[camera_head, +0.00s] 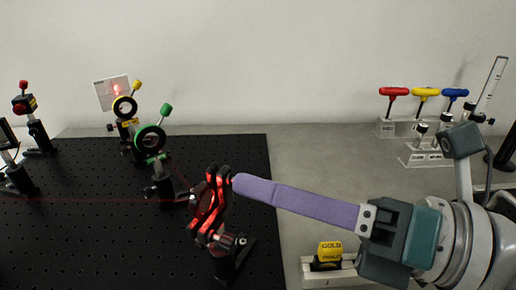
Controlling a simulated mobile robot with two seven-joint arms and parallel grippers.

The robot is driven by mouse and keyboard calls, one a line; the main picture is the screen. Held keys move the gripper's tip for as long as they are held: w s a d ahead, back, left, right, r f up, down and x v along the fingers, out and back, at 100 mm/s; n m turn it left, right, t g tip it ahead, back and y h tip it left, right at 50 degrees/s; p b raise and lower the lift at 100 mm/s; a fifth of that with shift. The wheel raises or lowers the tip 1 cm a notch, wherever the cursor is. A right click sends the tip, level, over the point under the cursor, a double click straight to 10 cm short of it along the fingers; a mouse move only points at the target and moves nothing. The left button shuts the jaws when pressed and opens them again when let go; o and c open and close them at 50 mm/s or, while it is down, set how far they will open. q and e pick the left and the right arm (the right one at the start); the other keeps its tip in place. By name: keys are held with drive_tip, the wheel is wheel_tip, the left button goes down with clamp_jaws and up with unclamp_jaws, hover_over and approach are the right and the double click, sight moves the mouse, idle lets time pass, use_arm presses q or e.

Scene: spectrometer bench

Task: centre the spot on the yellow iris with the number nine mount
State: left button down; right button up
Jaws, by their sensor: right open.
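A red mirror mount (207,215) stands on a post near the right edge of the black breadboard; I cannot read a number on it. The yellow iris (124,108) stands at the back left, behind the green iris (150,138). A red spot (116,90) glows on the white card (104,94) behind the yellow iris, near the top of its ring. My right gripper (240,184) reaches in from the right. Its long purple finger ends at the mount's upper black knob (224,173); contact cannot be told. The other finger is hidden. My left gripper is not in view.
A faint red beam (80,200) crosses the black breadboard (90,245) from the left. Other posts with optics stand at the far left. Red, yellow and blue-handled drivers (426,93) stand in a rack at the back right. A yellow GOLD block (329,251) sits at the front.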

drive_tip(key=b+v, duration=0.2)
drive_tip(key=v, duration=0.7)
